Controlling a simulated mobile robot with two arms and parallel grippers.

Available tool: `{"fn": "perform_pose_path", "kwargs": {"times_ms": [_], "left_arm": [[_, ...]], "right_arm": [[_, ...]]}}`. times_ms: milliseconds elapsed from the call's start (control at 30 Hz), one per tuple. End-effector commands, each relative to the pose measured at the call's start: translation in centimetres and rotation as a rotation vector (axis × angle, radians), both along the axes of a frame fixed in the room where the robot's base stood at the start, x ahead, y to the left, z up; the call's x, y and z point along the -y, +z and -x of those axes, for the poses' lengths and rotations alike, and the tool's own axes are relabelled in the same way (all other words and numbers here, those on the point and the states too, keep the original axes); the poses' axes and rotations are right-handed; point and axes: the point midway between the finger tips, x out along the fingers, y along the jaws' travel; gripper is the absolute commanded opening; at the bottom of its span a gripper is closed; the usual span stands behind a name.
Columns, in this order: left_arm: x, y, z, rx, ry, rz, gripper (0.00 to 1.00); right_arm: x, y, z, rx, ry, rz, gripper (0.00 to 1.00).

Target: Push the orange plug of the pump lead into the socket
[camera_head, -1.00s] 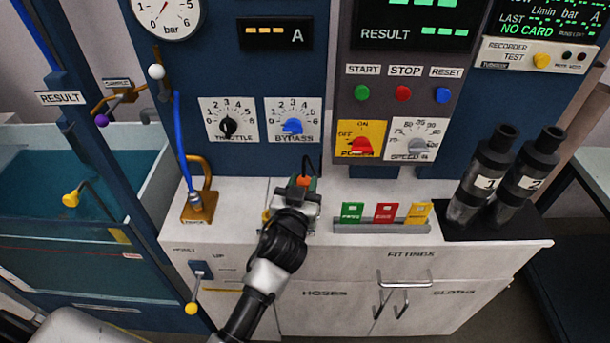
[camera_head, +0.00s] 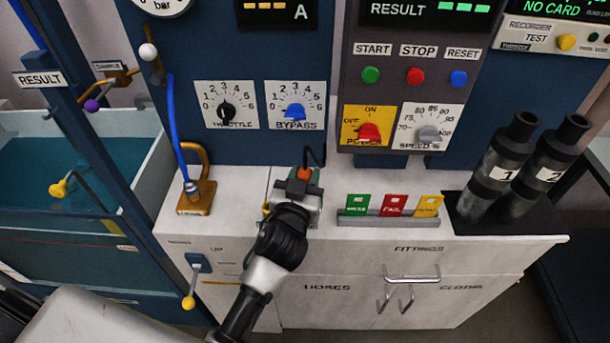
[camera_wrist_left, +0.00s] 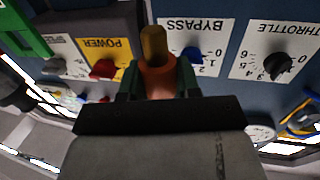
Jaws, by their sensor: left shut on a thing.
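My left gripper (camera_head: 303,188) is over the white bench top, in front of the blue panel. It is shut on the orange plug (camera_head: 305,174), of which only a small part shows in the head view. The black lead (camera_head: 315,155) loops up behind the plug. In the left wrist view the orange plug (camera_wrist_left: 157,80) sits between the two dark green fingers of my left gripper (camera_wrist_left: 158,86), with a brownish-yellow cylindrical part (camera_wrist_left: 153,42) beyond it. I cannot make out the socket, nor whether the plug touches one. My right gripper is not in view.
A brass fitting (camera_head: 198,195) with a blue hose stands left of my gripper. A rack of coloured cards (camera_head: 388,219) and two dark cylinders (camera_head: 498,165) stand to the right. The panel knobs, including BYPASS (camera_head: 294,111), are behind. Bare bench lies around the gripper.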

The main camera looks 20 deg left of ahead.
Motion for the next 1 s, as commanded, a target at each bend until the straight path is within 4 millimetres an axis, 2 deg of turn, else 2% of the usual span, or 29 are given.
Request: {"fn": "perform_pose_path", "kwargs": {"times_ms": [33,100,400,1000], "left_arm": [[0.0,-1.0,0.0,-0.001,0.0,0.001,0.09],[0.0,-1.7,0.0,0.0,0.0,0.001,0.09],[0.0,-4.1,0.0,0.0,0.0,0.0,0.09],[0.0,-4.3,0.0,0.0,0.0,0.0,0.09]], "right_arm": [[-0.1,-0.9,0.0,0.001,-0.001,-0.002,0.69],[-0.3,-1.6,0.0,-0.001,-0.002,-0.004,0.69],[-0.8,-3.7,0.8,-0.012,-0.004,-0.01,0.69],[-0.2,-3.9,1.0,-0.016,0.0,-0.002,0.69]]}}
